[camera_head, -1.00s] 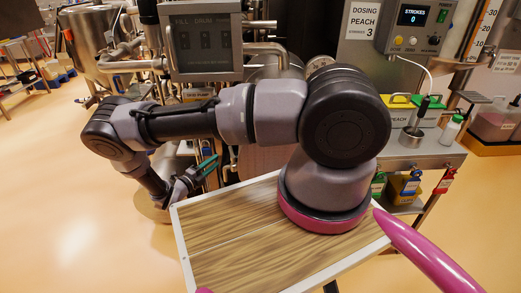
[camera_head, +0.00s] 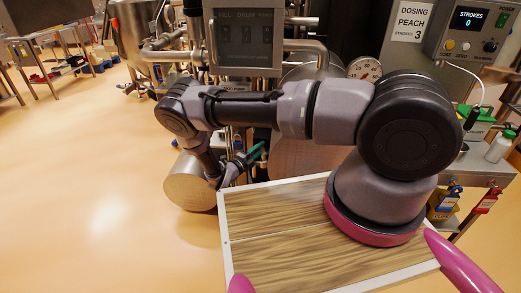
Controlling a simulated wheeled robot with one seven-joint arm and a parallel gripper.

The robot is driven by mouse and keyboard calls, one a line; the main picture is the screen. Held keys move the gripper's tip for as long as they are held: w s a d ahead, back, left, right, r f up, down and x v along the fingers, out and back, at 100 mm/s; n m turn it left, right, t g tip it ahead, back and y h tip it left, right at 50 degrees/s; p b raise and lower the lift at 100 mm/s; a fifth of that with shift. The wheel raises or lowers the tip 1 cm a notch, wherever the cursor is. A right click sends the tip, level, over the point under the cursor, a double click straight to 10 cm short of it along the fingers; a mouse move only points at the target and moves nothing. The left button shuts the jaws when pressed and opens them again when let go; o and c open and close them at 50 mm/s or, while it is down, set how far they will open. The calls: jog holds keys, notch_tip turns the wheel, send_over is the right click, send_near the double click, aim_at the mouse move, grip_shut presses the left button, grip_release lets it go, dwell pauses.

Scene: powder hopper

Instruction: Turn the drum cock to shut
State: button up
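A metal drum (camera_head: 188,186) lies low on its side in front of the hopper equipment, its round end facing me. A small teal-green piece (camera_head: 254,153) shows just right of my gripper (camera_head: 237,168); it could be the drum cock's handle or part of my gripper, I cannot tell which. My arm bends over to the left and comes down at the drum's right side. My gripper is small, dark and partly hidden by my own wrist, so its opening and any contact are unclear. No other part clearly reads as the cock.
A grey display panel (camera_head: 245,40) stands behind my arm, with steel pipes around it. A dial gauge (camera_head: 364,69) and a dosing box (camera_head: 468,30) reading strokes 0 are at the right. Colored padlock-like tags (camera_head: 486,198) hang at the right bench. Open floor lies left.

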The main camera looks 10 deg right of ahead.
jog(key=shift+w+d, duration=0.15)
jog(key=shift+d, duration=0.05)
grip_shut()
dwell(1.4)
